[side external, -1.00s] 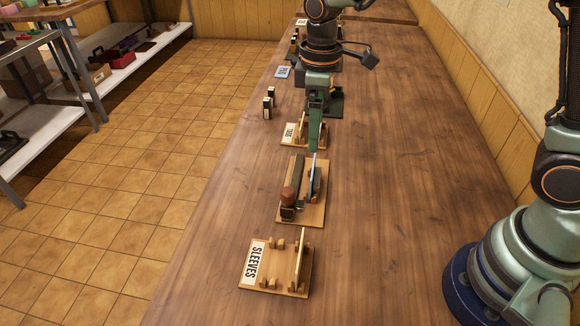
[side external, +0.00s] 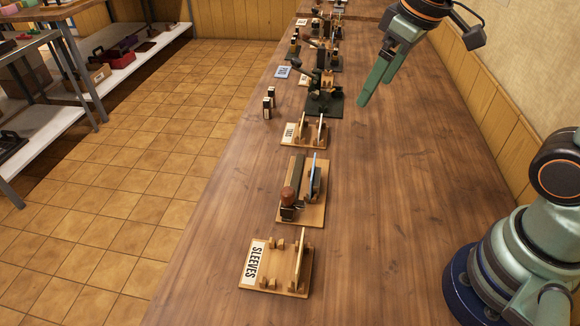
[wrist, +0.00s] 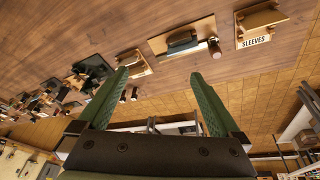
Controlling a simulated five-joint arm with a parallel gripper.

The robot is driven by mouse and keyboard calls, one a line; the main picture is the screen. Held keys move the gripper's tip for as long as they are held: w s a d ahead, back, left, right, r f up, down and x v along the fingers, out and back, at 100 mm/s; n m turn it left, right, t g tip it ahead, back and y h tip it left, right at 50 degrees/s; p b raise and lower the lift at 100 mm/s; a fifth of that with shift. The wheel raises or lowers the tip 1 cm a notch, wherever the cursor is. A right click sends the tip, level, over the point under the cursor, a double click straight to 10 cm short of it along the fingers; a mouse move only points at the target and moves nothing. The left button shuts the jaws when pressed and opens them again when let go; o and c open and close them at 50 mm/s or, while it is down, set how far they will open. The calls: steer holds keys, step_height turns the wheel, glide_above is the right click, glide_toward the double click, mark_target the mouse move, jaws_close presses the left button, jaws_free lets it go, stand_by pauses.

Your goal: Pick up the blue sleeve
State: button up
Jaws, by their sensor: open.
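My gripper (side external: 376,93) is open and empty, raised above the bench to the right of the row of fixtures; its two green fingers also show apart in the wrist view (wrist: 159,73). A thin piece with a blue face (side external: 316,173) stands upright in a dark holder on the middle wooden board (side external: 315,215). I cannot tell for certain whether it is the blue sleeve. Beside it on that board is a dark bar with a brown rounded knob (side external: 288,194). The wooden rack labelled SLEEVES (side external: 256,264) stands nearest the camera and holds no clearly blue piece.
A wooden rack labelled TAGS (side external: 290,134) and a dark green press (side external: 323,103) stand farther back, with more small fixtures behind. Two small black-and-white blocks (side external: 268,103) are near the left edge.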

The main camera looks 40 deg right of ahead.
steer(key=s+m, duration=0.1)
steer(key=s+d+m+t, duration=0.1)
steer(key=s+d+m, duration=0.1)
steer(key=shift+s+d+f+t, duration=0.25)
steer(key=shift+s+t, duration=0.1)
steer(key=shift+t, duration=0.05)
steer(key=shift+s+d+f, duration=0.1)
steer(key=c, duration=1)
steer(key=shift+o, duration=0.2)
steer(key=m+g, duration=0.5)
steer(key=m, duration=0.4)
glide_above(314, 162)
step_height(314, 162, down, 7)
steer(key=f, duration=0.8)
steer(key=s+a+f, duration=0.1)
steer(key=f, duration=0.3)
steer(key=shift+f, duration=0.15)
